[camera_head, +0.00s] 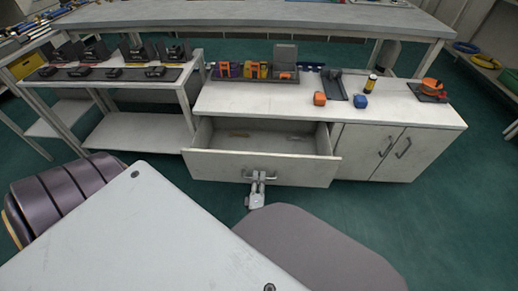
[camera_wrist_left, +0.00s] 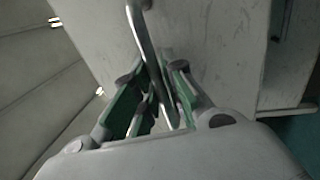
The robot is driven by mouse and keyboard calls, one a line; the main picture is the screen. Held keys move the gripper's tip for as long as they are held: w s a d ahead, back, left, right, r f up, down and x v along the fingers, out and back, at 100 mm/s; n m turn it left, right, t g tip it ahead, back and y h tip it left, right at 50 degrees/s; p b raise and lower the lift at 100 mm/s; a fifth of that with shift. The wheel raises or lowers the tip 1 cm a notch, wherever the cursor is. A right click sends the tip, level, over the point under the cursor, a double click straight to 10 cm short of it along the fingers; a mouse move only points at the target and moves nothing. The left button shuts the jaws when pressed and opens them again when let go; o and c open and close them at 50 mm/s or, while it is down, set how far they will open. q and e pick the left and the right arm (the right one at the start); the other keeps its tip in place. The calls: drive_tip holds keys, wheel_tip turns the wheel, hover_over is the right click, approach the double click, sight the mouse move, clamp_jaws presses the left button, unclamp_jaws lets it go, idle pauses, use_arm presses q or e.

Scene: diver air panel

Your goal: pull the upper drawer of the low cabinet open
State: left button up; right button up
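The low cabinet (camera_head: 425,115) has a white top and stands at the centre right in the head view. Its upper drawer (camera_head: 210,165) is pulled well out, with its inside showing. The drawer's metal bar handle (camera_head: 272,177) is on the front panel. My left gripper (camera_head: 258,179) is at this handle, in front of the drawer. In the left wrist view the handle (camera_wrist_left: 145,40) runs between the two green-padded fingers (camera_wrist_left: 157,95), which are closed around it. The drawer front fills much of that view. My right gripper is not in view.
Two cabinet doors (camera_head: 372,150) with bar handles are shut to the right of the drawer. Small orange (camera_head: 320,99) and blue (camera_head: 360,101) items stand on the cabinet top. A shelf table (camera_head: 140,133) stands at left. Green floor is free at right.

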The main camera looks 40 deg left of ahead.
use_arm(q)
drive_tip(key=o, duration=0.3)
drive_tip(key=shift+r, duration=0.2)
